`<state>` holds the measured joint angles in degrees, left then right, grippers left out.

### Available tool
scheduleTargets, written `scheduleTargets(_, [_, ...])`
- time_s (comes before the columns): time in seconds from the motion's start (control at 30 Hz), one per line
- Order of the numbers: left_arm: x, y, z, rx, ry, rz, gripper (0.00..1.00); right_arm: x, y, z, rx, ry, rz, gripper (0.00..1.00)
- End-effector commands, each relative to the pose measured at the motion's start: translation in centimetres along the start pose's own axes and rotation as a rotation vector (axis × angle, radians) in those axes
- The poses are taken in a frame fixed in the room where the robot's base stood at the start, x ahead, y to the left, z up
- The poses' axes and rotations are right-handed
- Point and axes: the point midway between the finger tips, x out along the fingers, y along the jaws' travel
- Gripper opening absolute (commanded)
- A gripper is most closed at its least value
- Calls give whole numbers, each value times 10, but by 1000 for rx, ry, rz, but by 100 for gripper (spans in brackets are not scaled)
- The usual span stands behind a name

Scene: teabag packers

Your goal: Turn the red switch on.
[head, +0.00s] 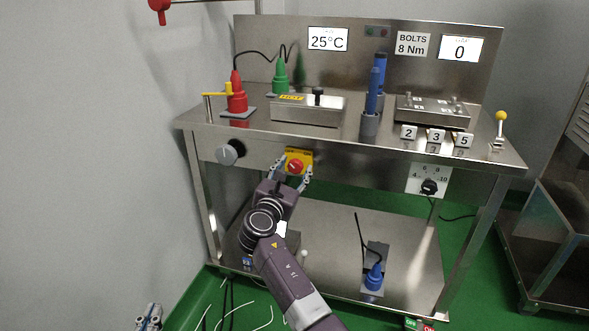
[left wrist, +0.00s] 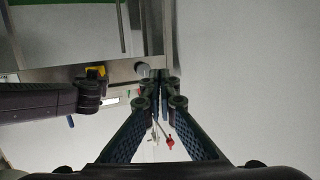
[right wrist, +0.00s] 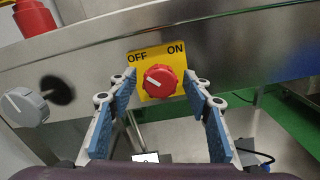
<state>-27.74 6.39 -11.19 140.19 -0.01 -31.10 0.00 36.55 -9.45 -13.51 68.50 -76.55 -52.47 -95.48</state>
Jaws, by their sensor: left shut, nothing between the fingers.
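The red switch (head: 295,166) is a round knob on a yellow plate on the front panel of the steel bench. In the right wrist view, the red switch (right wrist: 160,81) has a white mark pointing left, towards the OFF label; the ON label is at upper right. My right gripper (head: 296,176) is at the switch. In the right wrist view its fingers (right wrist: 166,88) are open on either side of the knob, with gaps visible. My left gripper (head: 148,320) is low at the left; in the left wrist view its fingertips (left wrist: 159,76) are together and empty.
A grey knob (head: 230,152) sticks out left of the switch. A numbered dial (head: 428,187) is on the panel at right. The bench top (head: 345,140) carries red, green and blue tools. A lower shelf (head: 335,225) is beneath the panel.

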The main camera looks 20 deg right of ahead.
Motion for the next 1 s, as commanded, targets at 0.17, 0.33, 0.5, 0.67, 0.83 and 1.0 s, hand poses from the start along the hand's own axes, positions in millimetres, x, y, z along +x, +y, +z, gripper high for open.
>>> scheduleTargets(0.17, [0, 0, 0, 0, 0, 0, 0, 0, 0, 0, 0, 0, 0, 24])
scheduleTargets(0.33, [0, 0, 0, 0, -1, -1, 0, 0, 0, 0, 0, 0, 0, 5])
scheduleTargets(0.5, [0, 0, 0, 0, 0, -1, 0, 0, 0, 0, 7, 0, 0, 5])
scheduleTargets(0.67, [0, 0, 0, 0, 4, -1, 0, 0, 0, 0, 46, 0, 0, 5])
scheduleTargets(0.83, [0, 0, -4, -1, 24, 0, 0, 0, -1, 0, 138, -1, 0, 5])
scheduleTargets(1.0, [2, 3, -17, -2, 83, 7, 0, 0, -1, -1, 280, -1, 0, 5])
